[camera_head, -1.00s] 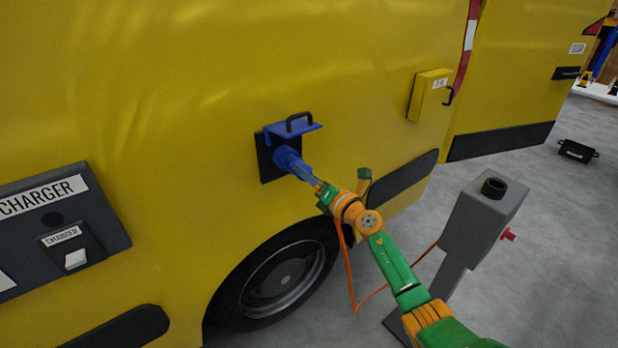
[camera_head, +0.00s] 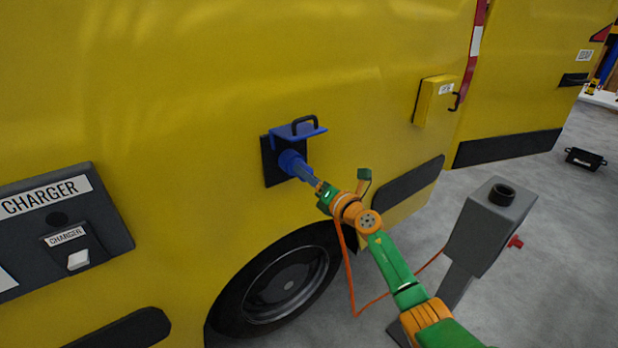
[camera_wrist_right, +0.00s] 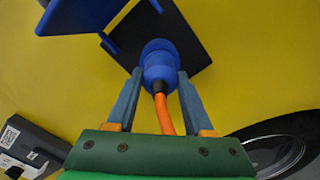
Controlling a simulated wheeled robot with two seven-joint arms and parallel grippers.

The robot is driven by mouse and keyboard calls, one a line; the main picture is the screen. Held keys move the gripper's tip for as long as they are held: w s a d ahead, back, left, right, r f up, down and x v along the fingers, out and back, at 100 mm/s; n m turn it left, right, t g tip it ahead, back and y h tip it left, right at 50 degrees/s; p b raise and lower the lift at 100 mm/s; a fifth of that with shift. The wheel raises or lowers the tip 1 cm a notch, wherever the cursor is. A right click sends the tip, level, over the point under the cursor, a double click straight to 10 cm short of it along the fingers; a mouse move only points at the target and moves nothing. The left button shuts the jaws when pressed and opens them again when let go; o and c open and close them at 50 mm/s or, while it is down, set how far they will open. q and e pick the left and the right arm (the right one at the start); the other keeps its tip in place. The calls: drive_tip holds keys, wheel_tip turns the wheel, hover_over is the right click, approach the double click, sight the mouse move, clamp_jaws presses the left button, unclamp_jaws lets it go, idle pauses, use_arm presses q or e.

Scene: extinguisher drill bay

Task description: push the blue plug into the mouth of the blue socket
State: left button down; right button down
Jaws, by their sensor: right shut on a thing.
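The blue socket is on a dark square plate (camera_head: 271,168) on the yellow vehicle side, under a raised blue lid (camera_head: 305,134) with a black handle. The blue plug (camera_head: 291,163) is at the socket mouth, in line with it. It also shows in the wrist view (camera_wrist_right: 157,70), with a blue ring beyond it against the dark plate. My right gripper (camera_head: 309,176) is shut on the plug, one finger on each side, with the orange cable (camera_wrist_right: 164,114) trailing back between them. How deep the plug sits is hard to tell. My left gripper is not in view.
A grey post (camera_head: 490,225) stands on the floor to the right, near my right arm. The orange cable hangs in a loop below the arm. A yellow box (camera_head: 435,100) juts from the vehicle side. A charger panel (camera_head: 60,225) is at left.

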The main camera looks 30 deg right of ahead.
drive_tip(key=shift+c, duration=1)
unclamp_jaws()
drive_tip(key=shift+s, duration=0.1)
drive_tip(key=shift+s, duration=0.1)
